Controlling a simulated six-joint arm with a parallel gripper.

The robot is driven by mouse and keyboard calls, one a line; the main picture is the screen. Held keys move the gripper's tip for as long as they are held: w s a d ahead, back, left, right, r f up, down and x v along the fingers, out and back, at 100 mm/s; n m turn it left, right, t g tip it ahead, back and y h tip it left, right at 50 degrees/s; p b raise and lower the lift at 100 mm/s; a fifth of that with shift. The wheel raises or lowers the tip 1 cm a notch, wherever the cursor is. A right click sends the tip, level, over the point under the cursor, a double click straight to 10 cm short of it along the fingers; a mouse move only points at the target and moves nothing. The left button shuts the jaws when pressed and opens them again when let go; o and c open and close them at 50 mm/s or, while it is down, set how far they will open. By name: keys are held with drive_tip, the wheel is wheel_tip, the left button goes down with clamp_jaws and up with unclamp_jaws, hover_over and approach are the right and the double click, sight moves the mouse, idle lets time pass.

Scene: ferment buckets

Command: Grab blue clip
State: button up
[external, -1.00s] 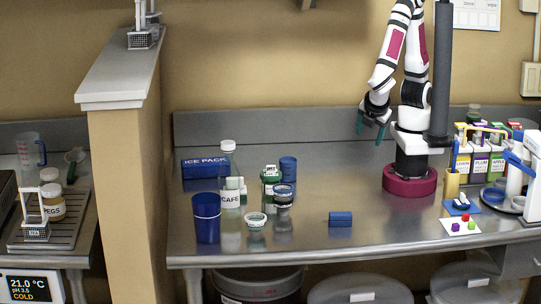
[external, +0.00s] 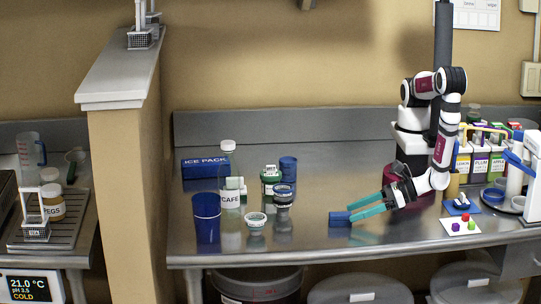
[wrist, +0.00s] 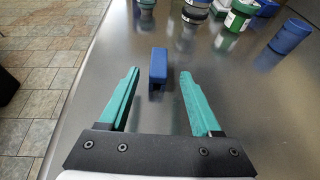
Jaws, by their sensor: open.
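The blue clip (external: 339,217) is a small blue block lying on the steel bench near its front edge. It also shows in the wrist view (wrist: 158,66), lying just beyond and between my fingertips. My gripper (external: 352,212) has two long teal fingers, spread wide and empty. In the wrist view my gripper (wrist: 158,78) points at the clip with one finger on each side and clear space between. In the external view the fingertips partly overlap the clip's right end, and I cannot tell whether they touch it.
A blue cylinder (wrist: 290,36) shows at right in the wrist view. The bench's front edge is close.

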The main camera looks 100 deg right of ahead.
sight(349, 213)
drive_tip(key=x, duration=0.5)
drive_tip(key=shift+w+a+r, duration=0.1)
drive_tip(key=shift+r, duration=0.05)
clamp_jaws()
